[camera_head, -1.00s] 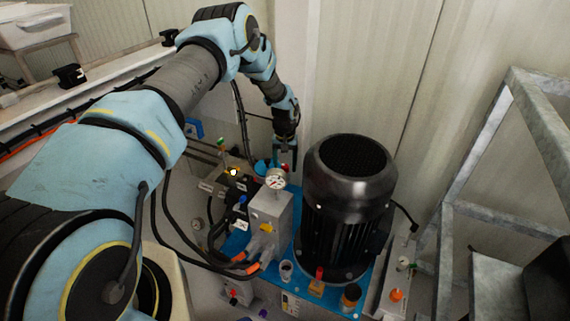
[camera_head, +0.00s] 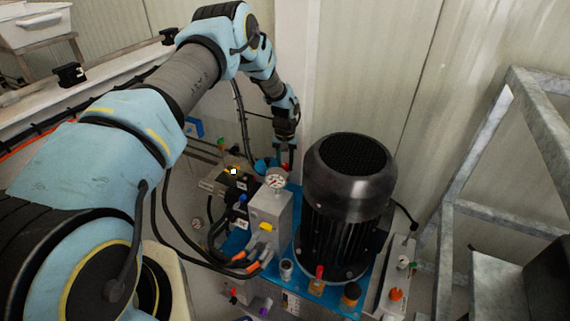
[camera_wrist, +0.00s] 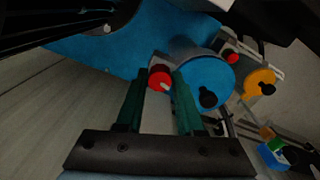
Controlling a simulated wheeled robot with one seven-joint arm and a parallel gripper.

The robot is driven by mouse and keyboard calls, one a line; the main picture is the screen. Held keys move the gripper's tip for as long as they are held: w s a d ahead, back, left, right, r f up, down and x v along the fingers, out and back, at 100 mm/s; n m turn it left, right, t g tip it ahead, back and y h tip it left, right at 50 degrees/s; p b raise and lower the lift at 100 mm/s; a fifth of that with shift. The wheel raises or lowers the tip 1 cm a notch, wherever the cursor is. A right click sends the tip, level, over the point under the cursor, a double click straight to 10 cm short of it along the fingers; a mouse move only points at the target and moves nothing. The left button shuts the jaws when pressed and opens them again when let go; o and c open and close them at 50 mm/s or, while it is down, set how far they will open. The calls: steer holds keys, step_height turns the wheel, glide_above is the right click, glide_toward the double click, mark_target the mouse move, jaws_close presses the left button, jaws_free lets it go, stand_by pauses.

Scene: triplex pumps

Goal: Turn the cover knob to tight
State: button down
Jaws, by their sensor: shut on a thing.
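My gripper (camera_wrist: 158,82) has its two green fingers on either side of a small red knob (camera_wrist: 160,74) with a pale mark, and is shut on it. The knob sits beside a round blue cover (camera_wrist: 213,78) that carries a black knob (camera_wrist: 207,98). In the head view my gripper (camera_head: 284,157) points down behind the pressure gauge (camera_head: 276,182), left of the black motor. The fingers hide part of the red knob, and its turn position is hard to read.
The big black motor (camera_head: 347,190) stands close on the right. A grey valve block (camera_head: 270,214) with hoses stands in front. An orange-yellow round fitting (camera_wrist: 260,82) shows right of the blue cover. A grey metal frame (camera_head: 548,115) stands far right, and a wall is behind.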

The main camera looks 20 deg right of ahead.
steer(key=shift+f+m+b, duration=0.1)
steer(key=shift+m+b, duration=0.3)
steer(key=shift+b, duration=0.15)
steer(key=shift+m+b, duration=1)
steer(key=m+b, duration=0.3)
steer(key=m, duration=0.1)
steer(key=shift+w+m, duration=0.1)
steer(key=shift+m, duration=0.2)
steer(key=m+b, duration=0.1)
steer(key=m, duration=0.3)
steer(key=shift+b, duration=0.35)
steer(key=shift+m+b, duration=0.4)
steer(key=shift+m, duration=1.4)
steer(key=c, duration=0.5)
jaws_free()
